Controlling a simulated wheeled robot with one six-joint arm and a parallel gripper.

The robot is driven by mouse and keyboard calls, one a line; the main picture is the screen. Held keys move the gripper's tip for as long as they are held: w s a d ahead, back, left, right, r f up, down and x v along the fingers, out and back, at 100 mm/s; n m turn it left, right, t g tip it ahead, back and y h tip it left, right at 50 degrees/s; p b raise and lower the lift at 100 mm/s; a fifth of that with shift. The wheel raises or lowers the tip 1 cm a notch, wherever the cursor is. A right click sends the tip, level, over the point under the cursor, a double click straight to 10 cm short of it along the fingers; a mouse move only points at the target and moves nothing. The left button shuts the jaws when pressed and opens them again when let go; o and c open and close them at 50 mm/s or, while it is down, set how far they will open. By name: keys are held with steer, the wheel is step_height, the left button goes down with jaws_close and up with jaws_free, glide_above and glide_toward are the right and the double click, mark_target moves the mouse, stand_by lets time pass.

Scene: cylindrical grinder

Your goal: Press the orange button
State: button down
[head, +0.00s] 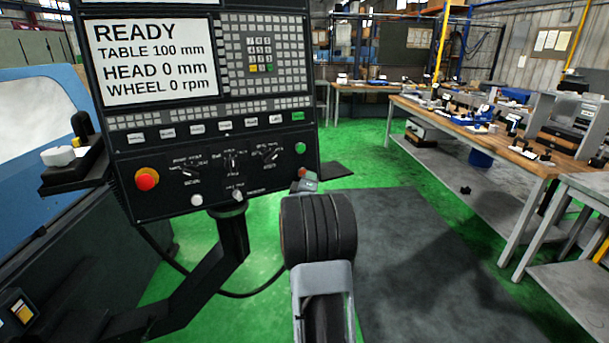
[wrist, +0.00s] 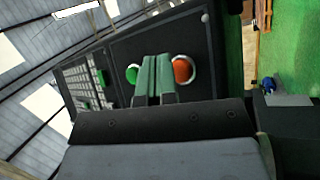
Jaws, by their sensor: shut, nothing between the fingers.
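The orange button (head: 303,172) sits low at the right edge of the dark control panel (head: 270,190), partly hidden by my gripper. In the wrist view the orange button (wrist: 181,71) has a pale ring around it. My gripper (head: 310,181) is shut and empty in front of the panel's lower right corner. In the wrist view the fingertips (wrist: 156,57) lie between the orange button and a green button (wrist: 131,74), close beside the orange one and overlapping its left edge. I cannot tell whether they touch it.
A red-orange mushroom knob (head: 147,179) is at the panel's lower left. The green button (head: 300,148) is just above my gripper. The screen (head: 153,60) reads READY. A workbench (head: 480,125) with tools stands at the right, with open floor before it.

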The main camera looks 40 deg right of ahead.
steer(key=shift+w+f, duration=0.1)
steer(key=shift+w+d, duration=0.15)
steer(key=shift+w, duration=0.1)
steer(key=shift+w+d+b, duration=0.1)
steer(key=shift+w+b, duration=0.2)
steer(key=shift+w, duration=0.1)
stand_by(0.8)
steer(key=shift+s, duration=0.15)
steer(key=shift+s+a+b, duration=0.25)
steer(key=shift+s+b, duration=0.05)
steer(key=shift+s, duration=0.35)
steer(key=shift+s+a+r+b, duration=0.2)
steer(key=shift+s+a, duration=0.05)
steer(key=shift+s, duration=0.55)
steer(key=shift+s+a+r+b, duration=0.15)
steer(key=shift+s+a+b, duration=0.1)
steer(key=shift+s, duration=0.5)
steer(key=shift+s+a+r+b, duration=0.2)
steer(key=shift+s+a, duration=0.05)
steer(key=shift+s, duration=0.55)
steer(key=shift+w, duration=0.1)
